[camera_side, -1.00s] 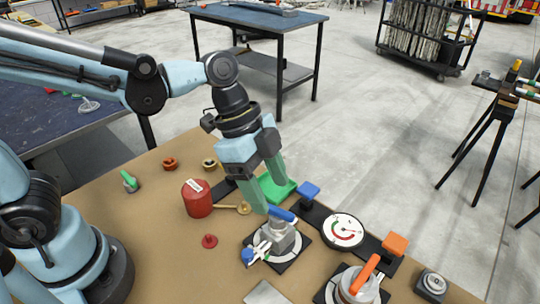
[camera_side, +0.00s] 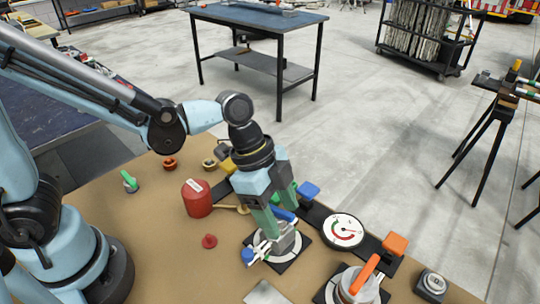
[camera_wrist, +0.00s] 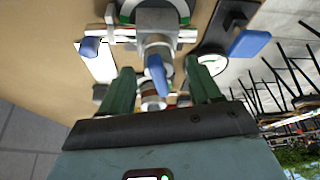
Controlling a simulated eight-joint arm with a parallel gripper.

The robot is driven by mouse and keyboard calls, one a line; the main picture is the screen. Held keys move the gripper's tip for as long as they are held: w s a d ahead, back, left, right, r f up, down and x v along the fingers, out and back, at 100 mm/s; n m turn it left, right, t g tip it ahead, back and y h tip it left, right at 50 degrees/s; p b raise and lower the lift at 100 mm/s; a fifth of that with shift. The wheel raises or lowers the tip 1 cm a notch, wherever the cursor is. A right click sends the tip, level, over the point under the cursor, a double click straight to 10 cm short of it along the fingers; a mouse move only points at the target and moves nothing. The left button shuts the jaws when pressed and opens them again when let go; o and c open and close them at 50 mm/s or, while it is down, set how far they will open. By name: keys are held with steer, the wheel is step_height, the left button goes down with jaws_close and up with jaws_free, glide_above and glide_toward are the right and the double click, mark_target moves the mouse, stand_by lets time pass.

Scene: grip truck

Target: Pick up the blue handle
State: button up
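The blue handle (camera_side: 284,214) sits on top of a grey metal valve (camera_side: 287,238) mounted on a round base with a dark square plate. It also shows in the wrist view (camera_wrist: 156,74), near the middle. My gripper (camera_side: 279,219) has green fingers and points down at the valve. In the wrist view my gripper (camera_wrist: 160,66) is open, with a finger on each side of the handle and gaps between. I cannot tell whether the fingertips are fully level with the handle.
A red canister (camera_side: 197,198) and a small red knob (camera_side: 209,241) stand left of the valve. A white gauge (camera_side: 343,230), a blue block (camera_side: 309,191) and an orange-handled valve (camera_side: 361,281) stand to its right.

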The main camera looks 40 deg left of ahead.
jaws_close()
steer(key=shift+r, duration=0.15)
